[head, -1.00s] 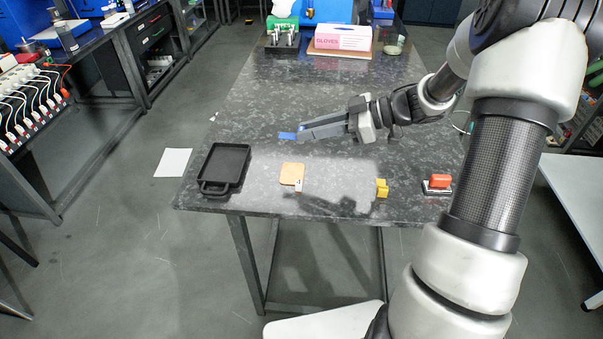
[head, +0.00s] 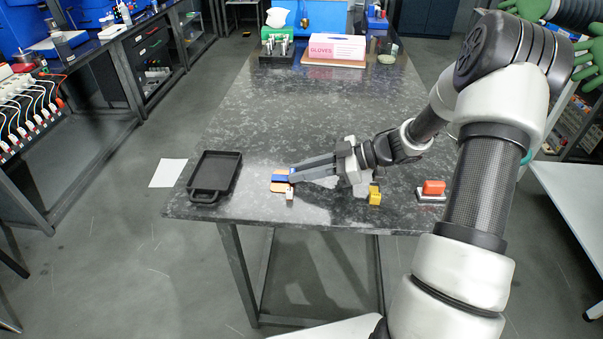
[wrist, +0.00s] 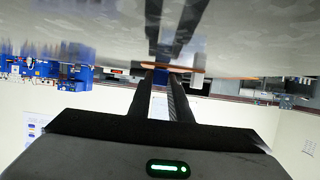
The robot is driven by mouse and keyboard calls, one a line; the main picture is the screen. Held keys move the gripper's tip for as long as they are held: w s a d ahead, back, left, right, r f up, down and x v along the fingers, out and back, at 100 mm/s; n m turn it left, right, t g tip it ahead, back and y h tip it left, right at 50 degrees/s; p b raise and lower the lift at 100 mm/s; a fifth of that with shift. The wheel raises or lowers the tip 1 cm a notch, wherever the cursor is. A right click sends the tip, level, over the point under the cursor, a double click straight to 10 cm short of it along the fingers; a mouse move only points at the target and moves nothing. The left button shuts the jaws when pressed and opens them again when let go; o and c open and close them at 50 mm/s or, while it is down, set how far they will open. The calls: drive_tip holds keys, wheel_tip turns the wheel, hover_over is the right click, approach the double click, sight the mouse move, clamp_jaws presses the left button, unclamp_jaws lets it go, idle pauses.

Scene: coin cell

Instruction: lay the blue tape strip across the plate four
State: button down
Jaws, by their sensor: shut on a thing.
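The blue tape strip (head: 281,178) is held at the tips of my gripper (head: 295,174), which is shut on it. The strip is over the copper-coloured plate (head: 278,188), hiding much of it in the head view. A small white tag stands at the plate's front edge; its number is too small to read. In the wrist view the strip (wrist: 160,73) shows between the fingertips, close to the plate (wrist: 185,69), seen nearly edge-on. I cannot tell whether strip and plate touch.
A black tray (head: 216,174) with a handle lies to the left. A yellow block (head: 375,195) and a red-topped block (head: 433,187) stand to the right. A glove box (head: 335,49) is at the far end. The middle of the table (head: 290,110) is clear.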

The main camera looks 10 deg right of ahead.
drive_tip(key=shift+f, duration=0.2)
drive_tip(key=c, duration=1.6)
unclamp_jaws()
drive_tip(key=shift+c, duration=0.2)
drive_tip(key=shift+r, duration=0.2)
drive_tip(key=p+v, duration=0.1)
drive_tip(key=v, duration=1.1)
drive_tip(key=shift+r, duration=0.1)
